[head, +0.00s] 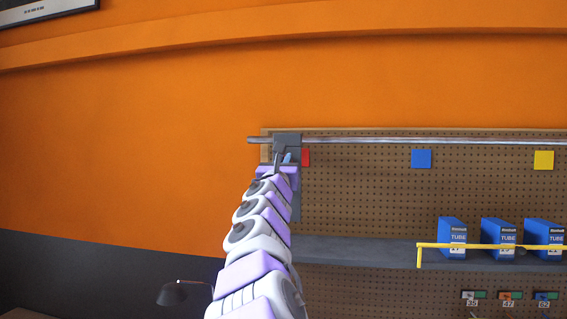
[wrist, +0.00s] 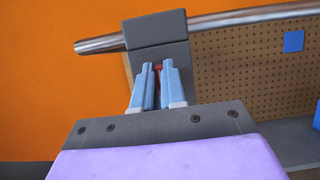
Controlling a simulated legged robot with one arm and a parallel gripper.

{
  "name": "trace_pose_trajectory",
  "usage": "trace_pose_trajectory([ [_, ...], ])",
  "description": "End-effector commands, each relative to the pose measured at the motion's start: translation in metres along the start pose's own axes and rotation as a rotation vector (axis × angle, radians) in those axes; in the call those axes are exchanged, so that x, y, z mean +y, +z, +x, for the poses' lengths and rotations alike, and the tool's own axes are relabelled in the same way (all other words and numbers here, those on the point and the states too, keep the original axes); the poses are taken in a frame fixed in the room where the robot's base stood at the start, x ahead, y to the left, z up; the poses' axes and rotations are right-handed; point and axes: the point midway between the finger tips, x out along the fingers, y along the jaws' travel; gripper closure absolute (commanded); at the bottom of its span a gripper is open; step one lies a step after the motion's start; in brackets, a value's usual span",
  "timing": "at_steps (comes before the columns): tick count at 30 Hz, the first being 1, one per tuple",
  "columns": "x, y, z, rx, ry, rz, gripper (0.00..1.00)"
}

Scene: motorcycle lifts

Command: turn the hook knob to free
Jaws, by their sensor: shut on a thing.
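The hook is a dark grey block (head: 287,142) hanging on a metal rail near the rail's left end; in the wrist view the block (wrist: 157,42) stands just beyond my fingertips. My gripper (head: 287,158) is up against the block's lower part. In the wrist view its two blue fingers (wrist: 156,68) are close together, shut on a narrow dark piece with a bit of red at its top, which I take to be the hook knob (wrist: 157,88). The fingers hide most of the knob, so its turn angle cannot be told.
The metal rail (head: 370,141) runs right along the pegboard (head: 365,190). Red (head: 306,157), blue (head: 421,159) and yellow (head: 543,160) squares are on the board. Below are a grey shelf (head: 350,250), blue tube boxes (head: 453,238) and a yellow bar (head: 465,245). A lamp (head: 175,293) stands lower left.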

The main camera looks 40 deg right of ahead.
Motion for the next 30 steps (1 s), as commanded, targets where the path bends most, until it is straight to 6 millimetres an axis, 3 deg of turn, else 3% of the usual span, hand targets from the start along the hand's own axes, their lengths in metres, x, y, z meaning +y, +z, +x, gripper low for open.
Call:
trace_pose_trajectory([
  [16, 0.0019, -0.0011, -0.0001, 0.004, -0.021, 0.063, 1.00],
  [30, 0.0004, -0.0004, -0.0001, 0.004, -0.167, 0.417, 1.00],
])
